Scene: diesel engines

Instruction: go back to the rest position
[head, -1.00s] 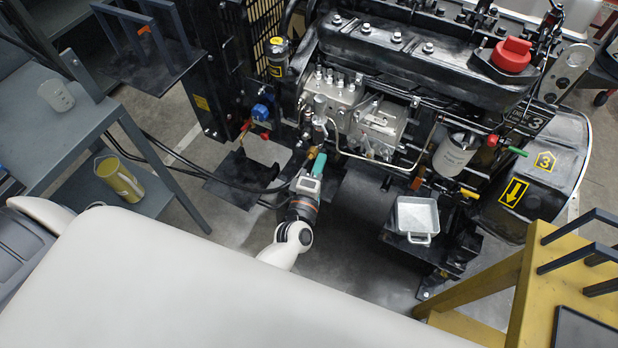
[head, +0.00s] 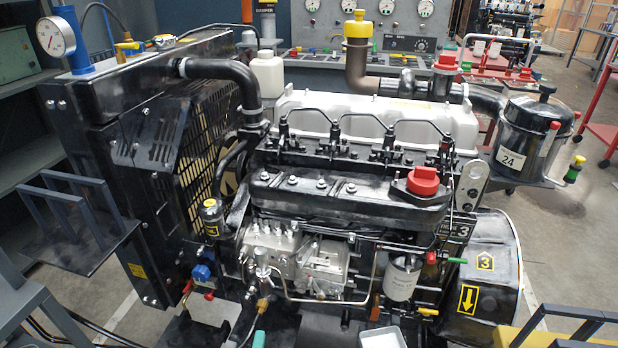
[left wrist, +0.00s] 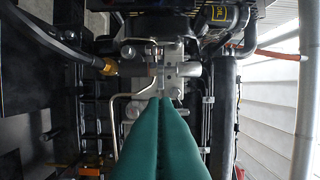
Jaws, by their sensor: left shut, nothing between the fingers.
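My left gripper shows in the head view only as a small green tip (head: 259,337) at the bottom edge, below the metal fittings at the front of the engine. In the left wrist view its two long green fingers (left wrist: 164,104) are pressed together with nothing between them. Their tips point at a metal block (left wrist: 160,70) with thin pipes. From this view I cannot tell whether they touch it. My right gripper is in neither view.
The black diesel engine (head: 345,200) fills the middle, with a red cap (head: 423,181) on top. A radiator frame (head: 150,170) stands at its left. A light tray (head: 380,338) is cut off at the bottom. A yellow stand with dark bars (head: 570,325) is at the lower right.

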